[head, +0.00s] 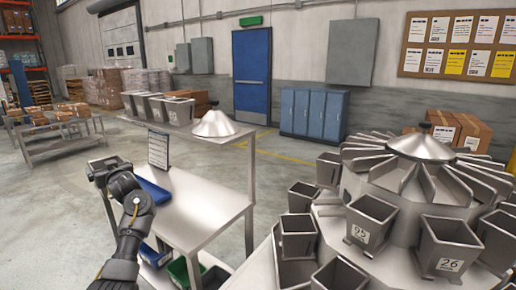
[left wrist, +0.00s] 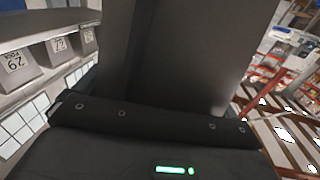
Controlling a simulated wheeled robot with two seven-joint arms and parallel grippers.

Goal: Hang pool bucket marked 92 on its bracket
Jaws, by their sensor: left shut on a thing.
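My left gripper (head: 105,168) is left of the bench and below its top shelf in the head view. It is shut on a dark grey thing. In the left wrist view a dark grey, flat-sided body (left wrist: 175,50), likely a bucket, fills the middle; no label shows on it. I cannot read the number 92 anywhere. The weigher (head: 400,205) at the right carries grey buckets, one labelled 26 (head: 449,240) and one that looks like 95 (head: 370,215). I cannot make out an empty bracket. My right gripper is not in view.
Grey buckets stand on the bench's top shelf (head: 240,133), beside a metal cone (head: 215,124). In the left wrist view, labelled buckets (left wrist: 62,50) show at the upper left. A blue tray (head: 153,192) lies on the bench. Green and blue bins are below. Open floor lies behind.

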